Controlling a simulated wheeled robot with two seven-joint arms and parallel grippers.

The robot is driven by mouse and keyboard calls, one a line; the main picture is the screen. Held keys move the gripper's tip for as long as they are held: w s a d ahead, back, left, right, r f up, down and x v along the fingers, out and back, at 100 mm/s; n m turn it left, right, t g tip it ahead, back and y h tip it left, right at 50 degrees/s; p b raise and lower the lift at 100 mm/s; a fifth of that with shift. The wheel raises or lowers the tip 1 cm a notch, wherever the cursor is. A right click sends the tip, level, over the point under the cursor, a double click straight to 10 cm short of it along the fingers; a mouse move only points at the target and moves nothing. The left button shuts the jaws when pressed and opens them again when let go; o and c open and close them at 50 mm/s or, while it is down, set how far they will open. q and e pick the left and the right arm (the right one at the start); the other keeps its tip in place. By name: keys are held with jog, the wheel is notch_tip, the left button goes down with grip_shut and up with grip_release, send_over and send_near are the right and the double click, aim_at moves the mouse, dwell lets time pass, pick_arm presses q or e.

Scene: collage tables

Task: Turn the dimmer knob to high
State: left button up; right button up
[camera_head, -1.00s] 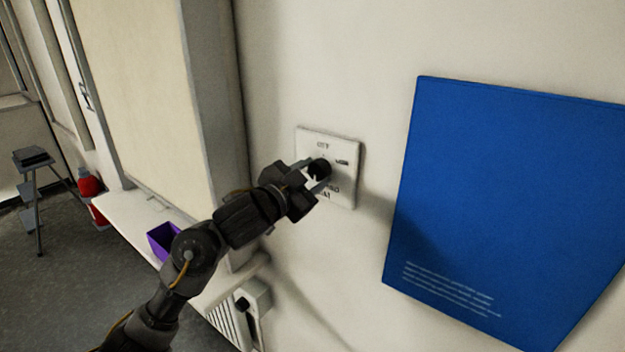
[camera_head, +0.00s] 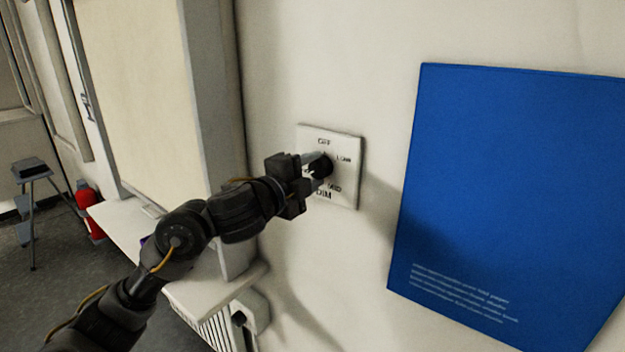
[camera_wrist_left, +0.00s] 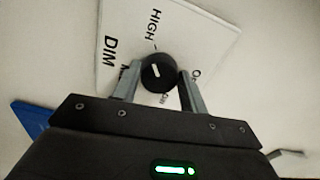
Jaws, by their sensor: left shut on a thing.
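The black round dimmer knob (camera_head: 323,165) sits on a white square plate (camera_head: 347,188) on the wall. In the head view the plate reads OFF at top, LOW at right, MID at lower right and DIM at bottom. My left gripper (camera_head: 318,164) is shut on the knob, one finger on each side. In the left wrist view the knob (camera_wrist_left: 158,73) is between the fingertips of the gripper (camera_wrist_left: 158,84). HIGH is printed above it there, and other labels are partly hidden. The knob has a short white mark; its exact pointing is unclear. My right gripper is not in view.
A large blue panel (camera_head: 500,190) is on the wall to the right of the plate. A pale box-like cabinet (camera_head: 150,90) and a white ledge (camera_head: 120,228) are at left. A stool (camera_head: 32,180) and a red object (camera_head: 88,208) stand farther back.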

pick_arm(q)
jog(key=shift+f+m+b, duration=0.1)
jog(key=shift+m+b, duration=0.2)
jog(key=shift+m, duration=0.3)
jog(key=o, duration=1)
jog(key=p+v, duration=0.1)
jog(key=v, duration=0.9)
jog(key=shift+s+a, duration=0.2)
jog(key=shift+s, duration=0.15)
